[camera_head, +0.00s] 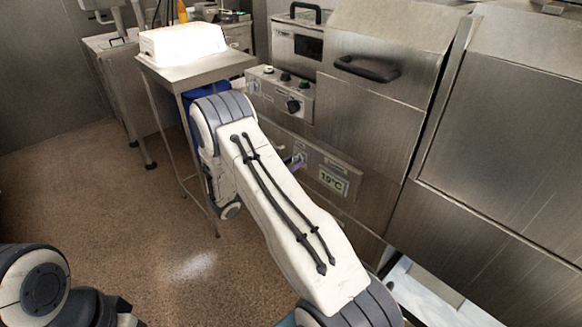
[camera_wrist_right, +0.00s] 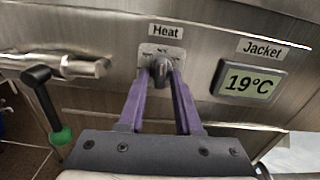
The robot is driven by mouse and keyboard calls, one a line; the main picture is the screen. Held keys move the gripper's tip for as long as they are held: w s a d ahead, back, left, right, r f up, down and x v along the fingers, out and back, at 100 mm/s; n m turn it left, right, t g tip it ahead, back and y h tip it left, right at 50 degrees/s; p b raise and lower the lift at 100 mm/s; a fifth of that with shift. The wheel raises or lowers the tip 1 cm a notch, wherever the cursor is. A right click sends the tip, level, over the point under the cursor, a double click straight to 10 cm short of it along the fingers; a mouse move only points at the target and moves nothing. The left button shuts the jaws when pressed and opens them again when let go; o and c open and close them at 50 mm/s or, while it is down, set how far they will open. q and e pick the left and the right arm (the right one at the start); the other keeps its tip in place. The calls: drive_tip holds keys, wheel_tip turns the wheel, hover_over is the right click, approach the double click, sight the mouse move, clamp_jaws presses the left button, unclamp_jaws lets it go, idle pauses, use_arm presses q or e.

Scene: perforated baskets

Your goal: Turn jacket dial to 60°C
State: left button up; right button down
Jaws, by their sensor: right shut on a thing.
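The jacket dial is a small grey knob (camera_wrist_right: 160,72) under a "Heat" label on the steel front of a machine. My right gripper (camera_wrist_right: 160,80) has its two purple fingers closed on the knob, one on each side. The knob's pointer and scale are partly hidden by the fingers. The "Jacket" display (camera_wrist_right: 248,84) to the right of the knob reads 19°C. The same display shows in the head view (camera_head: 333,180). There my right gripper (camera_head: 298,161) is mostly hidden behind my right arm. My left gripper is outside the views.
A steel table (camera_head: 190,70) with a white box (camera_head: 182,42) stands at the back left. A panel with a black knob (camera_head: 293,106) sits above. The floor at left is clear.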

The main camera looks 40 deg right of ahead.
idle(0.4)
drive_tip(key=c, duration=0.9)
unclamp_jaws()
drive_tip(key=shift+o, duration=0.2)
drive_tip(key=a+b, duration=0.1)
drive_tip(key=a, duration=0.9)
drive_tip(key=shift+s+a+m, duration=0.25)
drive_tip(key=shift+s+m, duration=0.05)
drive_tip(key=shift+s, duration=0.1)
